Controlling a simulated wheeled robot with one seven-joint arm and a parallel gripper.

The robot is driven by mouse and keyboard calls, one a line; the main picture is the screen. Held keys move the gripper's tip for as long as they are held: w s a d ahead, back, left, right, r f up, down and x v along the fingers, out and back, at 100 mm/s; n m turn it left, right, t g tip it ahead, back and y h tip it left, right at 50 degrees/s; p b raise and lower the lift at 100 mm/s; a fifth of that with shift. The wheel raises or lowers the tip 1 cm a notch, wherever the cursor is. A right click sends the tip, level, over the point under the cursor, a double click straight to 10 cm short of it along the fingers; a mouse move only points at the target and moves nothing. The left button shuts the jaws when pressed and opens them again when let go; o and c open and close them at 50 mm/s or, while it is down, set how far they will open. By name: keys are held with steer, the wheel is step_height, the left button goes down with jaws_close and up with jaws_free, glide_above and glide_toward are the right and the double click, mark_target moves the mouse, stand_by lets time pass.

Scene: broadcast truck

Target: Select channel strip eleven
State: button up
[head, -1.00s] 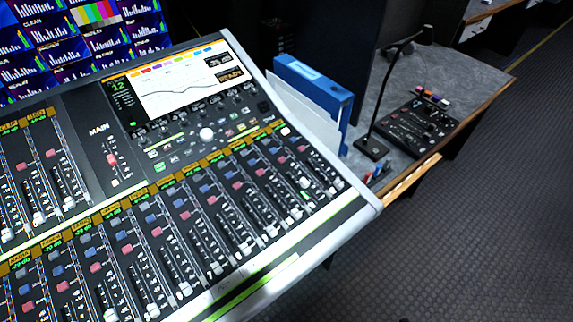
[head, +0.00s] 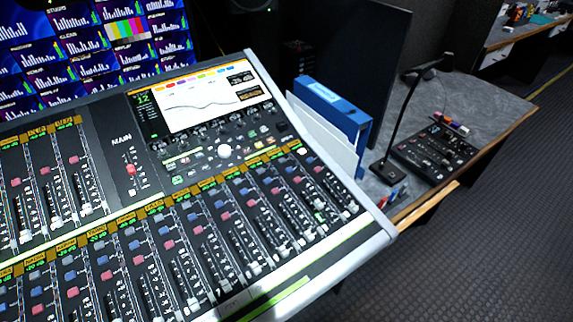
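The mixing console (head: 392,232) fills the left and lower part of the head view, tilted in the picture. Its channel strips stand in rows, with white fader caps, red and blue buttons and small amber labels. The label lettering is too small to tell which strip is eleven. The console's screen (head: 200,97) shows a curve, coloured tabs and a green "12" at its left. A MAIN fader (head: 131,170) with a red cap stands left of the screen's lower part. My gripper is not in view.
A blue binder (head: 335,103) and white sheets stand right of the console. A grey desk (head: 480,95) holds a gooseneck lamp or microphone (head: 398,125) and a small control box (head: 437,150). Monitors (head: 70,50) line the back left. Dark floor (head: 490,240) is clear at right.

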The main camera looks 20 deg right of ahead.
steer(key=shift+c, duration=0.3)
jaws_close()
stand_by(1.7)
